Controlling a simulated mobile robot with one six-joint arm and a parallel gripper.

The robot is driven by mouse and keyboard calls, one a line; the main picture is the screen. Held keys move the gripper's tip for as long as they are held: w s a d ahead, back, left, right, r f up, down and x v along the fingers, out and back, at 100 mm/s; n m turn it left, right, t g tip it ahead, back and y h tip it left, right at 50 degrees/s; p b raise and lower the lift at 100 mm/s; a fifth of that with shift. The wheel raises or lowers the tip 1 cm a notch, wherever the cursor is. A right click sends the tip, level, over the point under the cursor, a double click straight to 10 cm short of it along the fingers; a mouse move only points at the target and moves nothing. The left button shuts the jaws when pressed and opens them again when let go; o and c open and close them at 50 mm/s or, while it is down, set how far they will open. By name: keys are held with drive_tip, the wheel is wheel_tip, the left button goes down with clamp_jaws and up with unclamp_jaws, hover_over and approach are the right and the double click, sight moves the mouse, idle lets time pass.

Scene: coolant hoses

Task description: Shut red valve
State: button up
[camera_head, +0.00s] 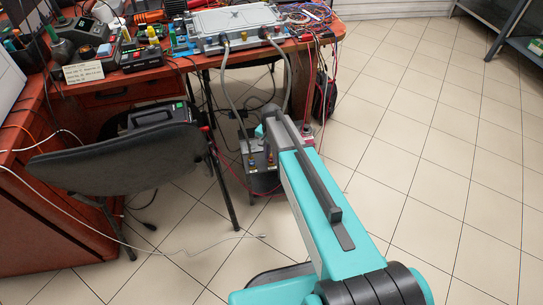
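A grey metal unit (262,182) stands on the floor under the desk's front edge, with small brass-coloured fittings (251,163) on top. Two grey hoses (229,95) run down towards it from a silver plate-like device (235,24) on the desk. I cannot make out a red valve for certain; the fittings are small and my teal arm covers part of that area. My arm reaches from the bottom right up to the right side of the unit. My gripper does not show; the arm's far end hides whatever lies beyond it.
A dark chair (120,158) stands left of the unit, by the red desk (115,88). Thin cables lie on the floor and hang under the desk. A dark shelf (505,28) is at the top right. The tiled floor on the right is clear.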

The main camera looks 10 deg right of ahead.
sight(271, 159)
drive_tip(key=o, duration=0.3)
wheel_tip(271, 159, up, 14)
drive_tip(key=p, duration=0.2)
idle(0.6)
drive_tip(key=shift+f, duration=0.1)
idle(0.4)
